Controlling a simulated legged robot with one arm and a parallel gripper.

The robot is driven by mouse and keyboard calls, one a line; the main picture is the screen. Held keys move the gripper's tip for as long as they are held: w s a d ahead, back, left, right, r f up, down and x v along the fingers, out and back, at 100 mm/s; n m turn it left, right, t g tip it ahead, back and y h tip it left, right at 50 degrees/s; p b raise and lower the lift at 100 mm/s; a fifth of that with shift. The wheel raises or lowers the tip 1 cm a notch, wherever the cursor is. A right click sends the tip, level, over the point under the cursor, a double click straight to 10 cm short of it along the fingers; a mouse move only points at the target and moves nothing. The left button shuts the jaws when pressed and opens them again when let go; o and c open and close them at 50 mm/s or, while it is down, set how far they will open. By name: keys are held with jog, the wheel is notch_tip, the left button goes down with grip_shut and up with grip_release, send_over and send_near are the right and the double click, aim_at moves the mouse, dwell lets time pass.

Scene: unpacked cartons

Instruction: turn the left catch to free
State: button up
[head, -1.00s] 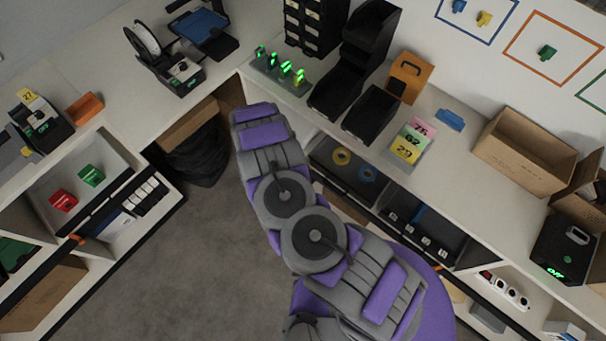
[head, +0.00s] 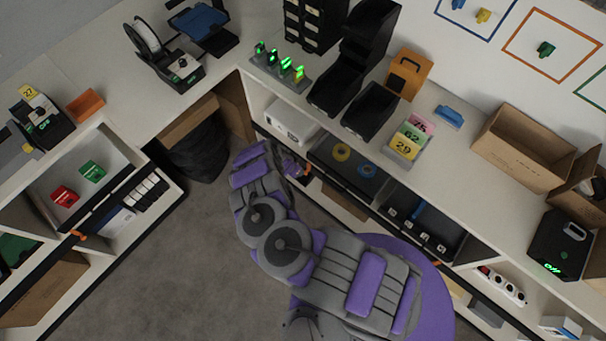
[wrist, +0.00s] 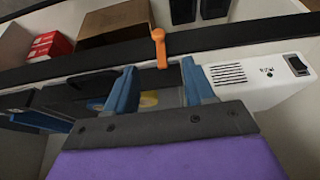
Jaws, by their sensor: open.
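An orange catch (wrist: 159,45) sits on the dark rail in the wrist view, its lever running up and down the picture with a rounded knob at the top. My gripper (wrist: 159,78) is open, its two blue fingers apart, one on each side of the lever's lower end in the picture. I cannot tell whether they touch it. In the head view a small orange piece, probably this catch (head: 306,170), shows beside my gripper (head: 293,166), at the left end of the tape drawer (head: 340,178). My gripper partly hides it there.
A white vented box (wrist: 262,75) stands right of the catch in the wrist view; the head view shows this box (head: 292,122) under the counter. A second orange catch (head: 437,263) is further right along the shelf front. The grey floor (head: 205,245) is clear.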

jog(key=b+x, duration=1.4)
jog(key=b, duration=0.1)
jog(key=shift+d+f+b, duration=0.2)
jog(key=shift+f+b, duration=0.15)
jog(key=shift+b, duration=0.05)
grip_shut()
jog(key=shift+w+d+r+h+p, duration=0.2)
jog(key=shift+w+h+p, duration=0.15)
jog(key=shift+p, duration=0.35)
jog(key=shift+a+f+g+h+b, duration=0.35)
jog(key=shift+a+g+h+b, duration=0.1)
jog(key=shift+g, duration=0.25)
jog(key=shift+n+g+h+b, duration=0.4)
jog(key=shift+h+b, duration=0.2)
jog(key=shift+b, duration=0.35)
jog(key=shift+h, duration=0.3)
jog(key=shift+a+r, duration=0.1)
grip_release()
